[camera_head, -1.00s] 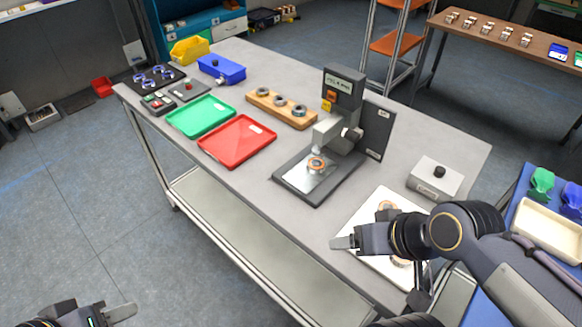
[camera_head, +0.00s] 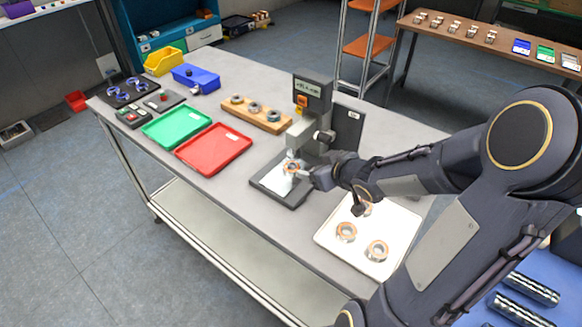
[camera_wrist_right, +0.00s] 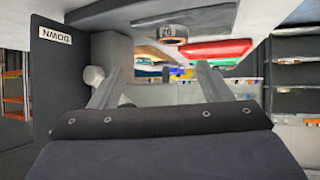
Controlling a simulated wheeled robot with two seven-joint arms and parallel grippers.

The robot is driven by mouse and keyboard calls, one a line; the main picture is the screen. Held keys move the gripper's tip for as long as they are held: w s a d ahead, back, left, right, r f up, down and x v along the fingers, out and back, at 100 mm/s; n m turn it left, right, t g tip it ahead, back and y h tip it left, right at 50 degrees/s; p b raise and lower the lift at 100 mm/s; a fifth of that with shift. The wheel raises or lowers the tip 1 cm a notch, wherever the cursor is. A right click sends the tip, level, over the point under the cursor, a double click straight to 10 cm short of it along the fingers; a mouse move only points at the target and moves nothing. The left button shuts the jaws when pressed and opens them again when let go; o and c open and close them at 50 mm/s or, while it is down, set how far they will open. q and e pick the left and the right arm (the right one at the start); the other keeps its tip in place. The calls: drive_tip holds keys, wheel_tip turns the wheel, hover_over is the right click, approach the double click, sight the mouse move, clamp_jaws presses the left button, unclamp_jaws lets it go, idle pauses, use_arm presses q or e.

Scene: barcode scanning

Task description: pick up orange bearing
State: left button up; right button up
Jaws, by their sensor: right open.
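An orange-ringed bearing (camera_head: 292,167) sits on the base plate of the grey press (camera_head: 284,185), under its head. In the right wrist view, which looks upside down, the bearing (camera_wrist_right: 173,34) lies ahead of the fingers, on the plate along the top. My right gripper (camera_head: 306,173) is at the right side of this bearing, low over the press base. Its fingers (camera_wrist_right: 160,85) are spread with nothing between them. In the head view I cannot tell whether a fingertip touches the bearing. My left gripper is out of view.
A white tray (camera_head: 325,238) right of the press holds three orange-ringed bearings. A red tray (camera_head: 213,148), a green tray (camera_head: 176,129) and a wooden block (camera_head: 246,117) with several rings stand to the left. The press column stands close behind my right gripper.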

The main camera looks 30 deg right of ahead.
sight(291, 165)
drive_tip(key=shift+w+a+f+n+t+y, duration=0.15)
drive_tip(key=shift+w+f+n+y, duration=0.15)
drive_tip(key=shift+f+y, duration=0.2)
drive_tip(key=shift+w+a+f+n+t+y, duration=0.1)
drive_tip(key=shift+w+f+n+t+y, duration=0.1)
drive_tip(key=shift+w+f+y, duration=0.3)
drive_tip(key=shift+w+a+f, duration=0.3)
drive_tip(key=shift+a+f, duration=0.05)
drive_tip(key=shift+f, duration=0.1)
drive_tip(key=x, duration=0.6)
drive_tip(key=shift+w+d+f+b, duration=0.1)
drive_tip(key=shift+w+d+b, duration=0.05)
drive_tip(key=shift+w+b, duration=0.2)
drive_tip(key=c, duration=1.3)
drive_tip(key=shift+o, duration=0.2)
